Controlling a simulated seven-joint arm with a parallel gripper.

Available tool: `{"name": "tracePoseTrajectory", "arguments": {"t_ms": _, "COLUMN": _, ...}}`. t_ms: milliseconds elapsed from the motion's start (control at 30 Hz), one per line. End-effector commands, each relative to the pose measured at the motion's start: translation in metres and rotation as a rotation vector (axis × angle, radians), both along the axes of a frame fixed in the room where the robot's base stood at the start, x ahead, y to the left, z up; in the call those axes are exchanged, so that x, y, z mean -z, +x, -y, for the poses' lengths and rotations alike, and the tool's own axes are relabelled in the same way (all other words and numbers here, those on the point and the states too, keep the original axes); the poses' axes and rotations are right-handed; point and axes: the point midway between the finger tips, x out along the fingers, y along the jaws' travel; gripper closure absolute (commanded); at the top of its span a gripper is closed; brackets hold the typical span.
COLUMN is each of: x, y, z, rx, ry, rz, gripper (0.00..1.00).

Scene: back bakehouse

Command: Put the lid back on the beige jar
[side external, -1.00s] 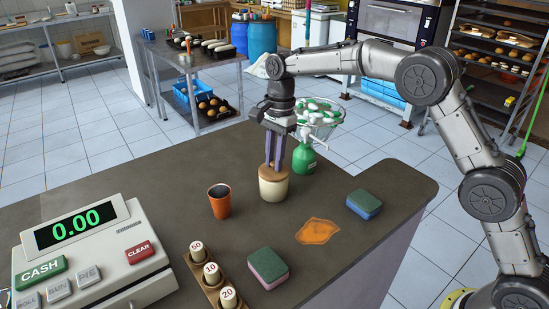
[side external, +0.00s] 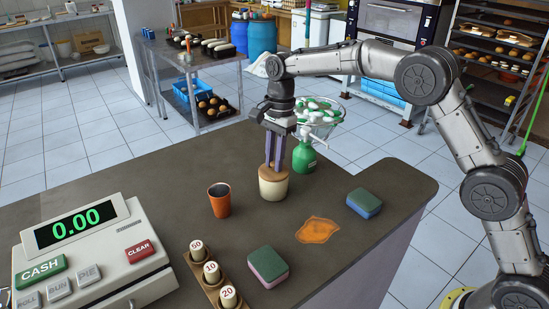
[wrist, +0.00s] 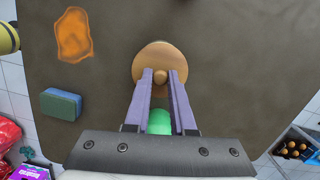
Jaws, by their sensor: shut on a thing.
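The beige jar (side external: 273,188) stands upright on the dark counter. Its round tan wooden lid (side external: 273,172) sits on the jar's mouth, looking level and centred, with no gap I can make out. My gripper (side external: 272,165) points straight down over the jar, its purple fingers shut on the lid's knob. In the wrist view, the lid (wrist: 151,57) shows from above with the knob between the fingertips of my gripper (wrist: 160,76). The jar is hidden under the lid there.
A green bottle (side external: 304,157) stands close behind the jar, and an orange-brown cup (side external: 219,200) stands to its left. An orange spill (side external: 318,230), a green-blue sponge (side external: 364,203) and a green-pink sponge (side external: 267,267) lie nearer. The cash register (side external: 85,255) fills the front left.

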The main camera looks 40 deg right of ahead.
Motion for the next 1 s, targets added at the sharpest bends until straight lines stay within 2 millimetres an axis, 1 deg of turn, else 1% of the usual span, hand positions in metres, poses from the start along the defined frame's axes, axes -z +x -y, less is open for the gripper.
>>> {"name": "tracePoseTrajectory", "arguments": {"t_ms": 267, "x": -0.0002, "y": 0.0002, "z": 0.0000, "rx": 0.000, "ry": 0.000, "rz": 0.001, "gripper": 1.00}}
{"name": "tracePoseTrajectory", "arguments": {"t_ms": 300, "x": -0.0001, "y": 0.0001, "z": 0.0000, "rx": 0.000, "ry": 0.000, "rz": 0.001, "gripper": 0.70}}
{"name": "tracePoseTrajectory", "arguments": {"t_ms": 367, "x": -0.0001, "y": 0.0001, "z": 0.0000, "rx": 0.000, "ry": 0.000, "rz": 0.001, "gripper": 0.59}}
{"name": "tracePoseTrajectory", "arguments": {"t_ms": 400, "x": -0.0001, "y": 0.0001, "z": 0.0000, "rx": 0.000, "ry": 0.000, "rz": 0.001, "gripper": 0.52}}
{"name": "tracePoseTrajectory", "arguments": {"t_ms": 467, "x": 0.0000, "y": 0.0001, "z": 0.0000, "rx": 0.000, "ry": 0.000, "rz": 0.000, "gripper": 0.42}}
{"name": "tracePoseTrajectory", "arguments": {"t_ms": 667, "x": 0.0000, "y": 0.0001, "z": 0.0000, "rx": 0.000, "ry": 0.000, "rz": 0.000, "gripper": 0.42}}
{"name": "tracePoseTrajectory", "arguments": {"t_ms": 767, "x": 0.0002, "y": 0.0001, "z": 0.0000, "rx": 0.000, "ry": 0.000, "rz": 0.000, "gripper": 0.26}}
{"name": "tracePoseTrajectory", "arguments": {"t_ms": 833, "x": 0.0002, "y": 0.0001, "z": 0.0000, "rx": 0.000, "ry": 0.000, "rz": 0.000, "gripper": 0.13}}
{"name": "tracePoseTrajectory", "arguments": {"t_ms": 1000, "x": 0.0001, "y": 0.0001, "z": 0.0000, "rx": 0.000, "ry": 0.000, "rz": 0.000, "gripper": 0.12}}
